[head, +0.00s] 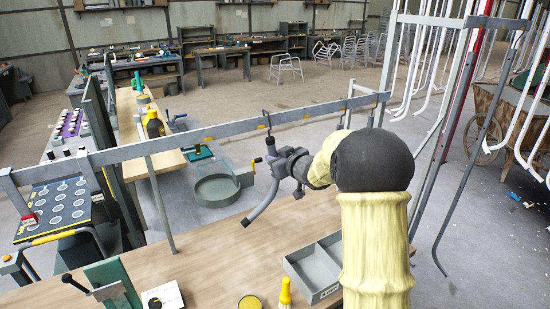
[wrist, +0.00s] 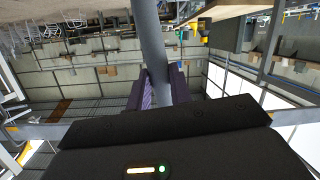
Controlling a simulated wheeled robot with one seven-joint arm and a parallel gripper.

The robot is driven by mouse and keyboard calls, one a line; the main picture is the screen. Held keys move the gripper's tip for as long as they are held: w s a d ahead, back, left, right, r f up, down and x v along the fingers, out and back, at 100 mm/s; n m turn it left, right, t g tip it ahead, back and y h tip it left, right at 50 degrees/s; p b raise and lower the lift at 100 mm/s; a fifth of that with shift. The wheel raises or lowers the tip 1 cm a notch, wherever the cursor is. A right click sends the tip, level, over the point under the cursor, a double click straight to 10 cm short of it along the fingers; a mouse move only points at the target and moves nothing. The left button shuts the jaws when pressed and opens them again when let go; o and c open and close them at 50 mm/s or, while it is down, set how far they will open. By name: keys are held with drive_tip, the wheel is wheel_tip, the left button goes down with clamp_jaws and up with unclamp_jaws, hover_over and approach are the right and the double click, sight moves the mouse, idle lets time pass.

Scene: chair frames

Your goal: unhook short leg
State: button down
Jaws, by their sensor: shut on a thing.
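The short leg (head: 262,203) is a grey bent tube below the overhead rail, its lower end curving to the left. My gripper (head: 273,160) is shut on its upper part, from the right. In the wrist view the grey tube (wrist: 149,35) runs between the two purple-padded jaws of my gripper (wrist: 164,88). A dark hook (head: 266,119) hangs from the rail just above the leg's top end. The top end looks close to or touching the hook; I cannot tell whether it is still hooked.
The grey rail (head: 215,130) crosses above the wooden bench (head: 205,250). A grey divided bin (head: 300,272) and a yellow-tipped bottle (head: 285,292) stand on the bench. A round grey basin (head: 215,190) lies behind. Long white tubes (head: 520,110) hang at the right.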

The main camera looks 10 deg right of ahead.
drive_tip(key=v, duration=0.5)
drive_tip(key=shift+s+a+f, duration=0.1)
drive_tip(key=shift+s, duration=0.05)
idle(0.5)
idle(0.4)
